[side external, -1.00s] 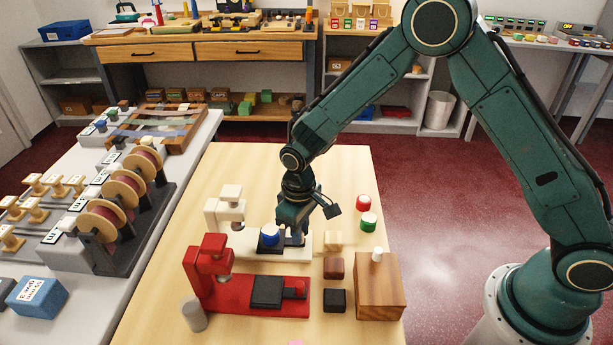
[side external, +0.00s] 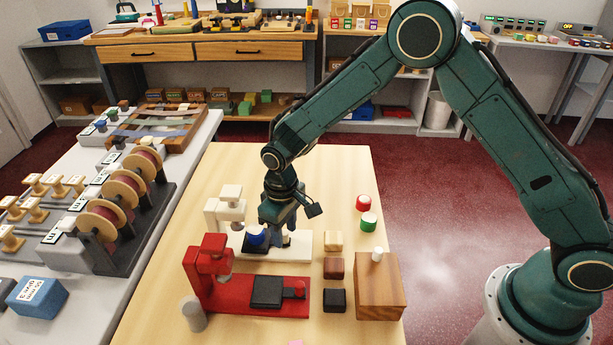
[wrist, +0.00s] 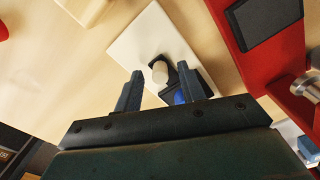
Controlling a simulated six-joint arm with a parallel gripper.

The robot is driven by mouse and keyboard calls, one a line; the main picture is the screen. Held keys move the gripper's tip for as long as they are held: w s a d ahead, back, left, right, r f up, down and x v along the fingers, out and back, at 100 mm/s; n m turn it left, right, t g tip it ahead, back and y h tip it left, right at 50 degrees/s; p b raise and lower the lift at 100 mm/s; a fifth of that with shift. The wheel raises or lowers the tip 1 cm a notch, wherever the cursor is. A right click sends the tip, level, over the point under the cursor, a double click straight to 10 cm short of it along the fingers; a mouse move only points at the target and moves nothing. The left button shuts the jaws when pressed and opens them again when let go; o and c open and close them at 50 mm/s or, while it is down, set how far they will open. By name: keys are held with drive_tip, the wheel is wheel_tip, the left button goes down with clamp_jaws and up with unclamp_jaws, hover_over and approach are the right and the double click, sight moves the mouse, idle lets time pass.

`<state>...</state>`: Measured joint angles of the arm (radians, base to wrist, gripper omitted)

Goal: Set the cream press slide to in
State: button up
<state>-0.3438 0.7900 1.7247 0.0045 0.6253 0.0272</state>
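The cream press (side external: 231,192) stands upright on its pale base (side external: 302,241), just behind the red press. Its black slide, with a cream knob (wrist: 160,71), shows on the base in the wrist view. A blue round piece (side external: 255,236) sits on the slide close to the press head; part of it shows beside a finger in the wrist view (wrist: 180,97). My gripper (wrist: 160,69) is low over the slide, with its fingers apart on either side of the knob and small gaps visible. In the side view my gripper hides the knob.
The red press (side external: 212,260) with its black slide plate (side external: 267,291) stands close in front. Small blocks (side external: 334,268), a wooden box (side external: 382,295) and red (side external: 363,202) and green (side external: 368,221) round pieces lie to the right. A grey cylinder (side external: 194,315) stands at the red press's left.

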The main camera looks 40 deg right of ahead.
wheel_tip(320, 180, up, 14)
idle(0.9)
drive_tip(key=shift+f, duration=0.1)
drive_tip(key=shift+d, duration=0.1)
clamp_jaws()
drive_tip(key=s+d+f+m+y, duration=0.1)
drive_tip(key=d+m, duration=0.4)
drive_tip(key=m, duration=0.7)
drive_tip(key=s+d+f+m+t+y, duration=0.1)
drive_tip(key=d+m, duration=0.4)
drive_tip(key=m, duration=0.8)
drive_tip(key=shift+s+d+f+y, duration=0.15)
drive_tip(key=shift+s+f+y, duration=0.5)
drive_tip(key=shift+f+y, duration=0.4)
